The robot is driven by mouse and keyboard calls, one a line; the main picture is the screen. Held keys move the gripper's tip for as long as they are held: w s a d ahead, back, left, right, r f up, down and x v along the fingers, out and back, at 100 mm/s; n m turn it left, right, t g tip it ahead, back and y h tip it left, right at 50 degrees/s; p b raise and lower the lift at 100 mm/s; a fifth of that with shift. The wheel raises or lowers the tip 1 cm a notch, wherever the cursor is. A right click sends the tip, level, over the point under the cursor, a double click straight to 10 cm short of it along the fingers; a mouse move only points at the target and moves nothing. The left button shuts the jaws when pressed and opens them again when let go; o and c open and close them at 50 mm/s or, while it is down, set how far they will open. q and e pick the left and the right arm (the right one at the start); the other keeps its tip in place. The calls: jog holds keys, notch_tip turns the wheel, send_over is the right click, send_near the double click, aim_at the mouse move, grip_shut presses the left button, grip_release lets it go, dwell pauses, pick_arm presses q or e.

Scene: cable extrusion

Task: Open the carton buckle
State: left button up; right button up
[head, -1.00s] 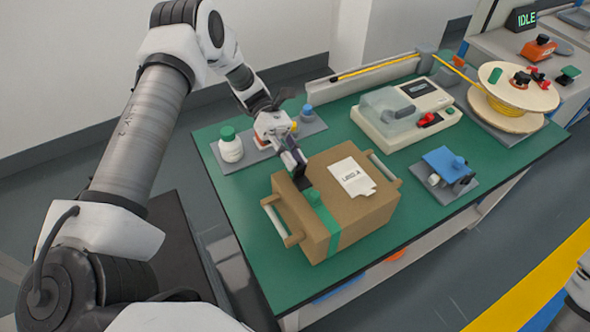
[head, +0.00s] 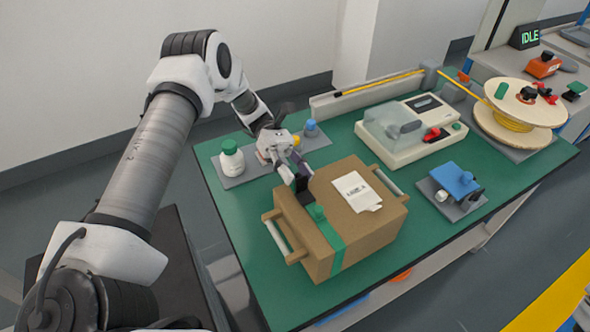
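A brown carton (head: 370,237) with a white label (head: 357,190) stands on the green table. A green strap (head: 335,250) runs over its top and down its front side, with a small green buckle (head: 317,212) near the top edge. My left gripper (head: 303,191) points down at the carton top, right behind the buckle. Its fingers are small and dark here, so I cannot tell whether they are open or touch the buckle. My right gripper is not in view.
The carton has a handle bar on its left (head: 277,238) and right (head: 386,181) ends. A white machine (head: 412,132), a blue device (head: 453,179) and a cable spool (head: 520,105) stand to the right.

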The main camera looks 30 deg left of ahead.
pick_arm(q)
jog(key=shift+r, duration=0.1)
notch_tip(320, 180, up, 10)
dwell(0.6)
dwell(0.4)
